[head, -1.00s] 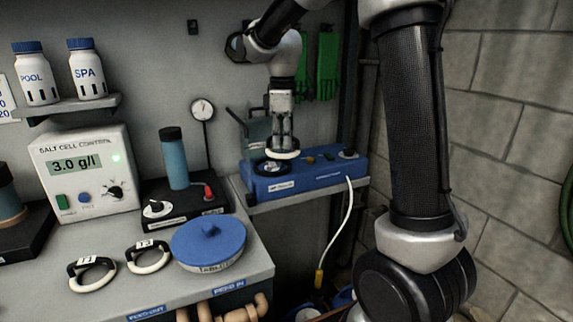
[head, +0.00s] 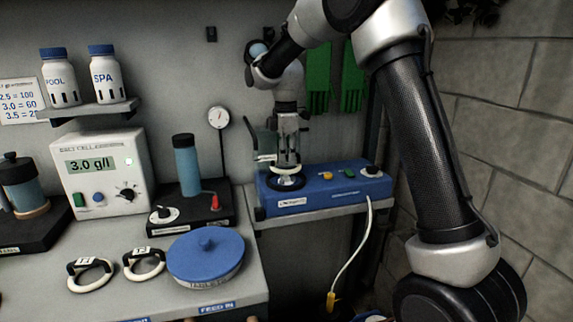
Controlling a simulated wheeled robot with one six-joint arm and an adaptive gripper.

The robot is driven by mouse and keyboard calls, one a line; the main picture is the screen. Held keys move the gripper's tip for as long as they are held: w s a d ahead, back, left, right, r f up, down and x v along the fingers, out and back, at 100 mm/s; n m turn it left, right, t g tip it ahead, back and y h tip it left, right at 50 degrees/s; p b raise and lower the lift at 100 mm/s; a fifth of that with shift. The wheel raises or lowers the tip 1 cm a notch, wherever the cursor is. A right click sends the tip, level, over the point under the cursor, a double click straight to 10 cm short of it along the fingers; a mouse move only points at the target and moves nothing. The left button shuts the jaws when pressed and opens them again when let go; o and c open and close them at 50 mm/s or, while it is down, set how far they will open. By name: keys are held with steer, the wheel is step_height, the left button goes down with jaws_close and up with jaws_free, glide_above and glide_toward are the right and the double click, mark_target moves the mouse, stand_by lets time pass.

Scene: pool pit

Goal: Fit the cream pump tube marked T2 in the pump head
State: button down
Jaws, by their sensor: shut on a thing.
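My gripper (head: 285,160) points down at the blue pump unit and is shut on a cream tube (head: 283,171). The tube is a small curved piece just at or over the round dark pump head (head: 287,184) at the left end of the blue unit (head: 325,190). I cannot tell if the tube touches the head, and no mark on it is readable. Two other cream tubes with black holders lie on the bench: one marked T1 (head: 90,286) and one marked T3 (head: 145,275).
A blue-lidded tub (head: 206,255) sits at the bench's right edge. A teal cylinder (head: 187,167) and a gauge (head: 219,118) stand left of the pump. A white hose (head: 350,250) hangs from the unit's right end. Green gloves (head: 319,80) hang behind.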

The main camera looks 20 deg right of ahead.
steer(key=shift+f, duration=1.2)
steer(key=shift+f, duration=0.6)
steer(key=c, duration=1.5)
jaws_free()
steer(key=shift+r, duration=0.1)
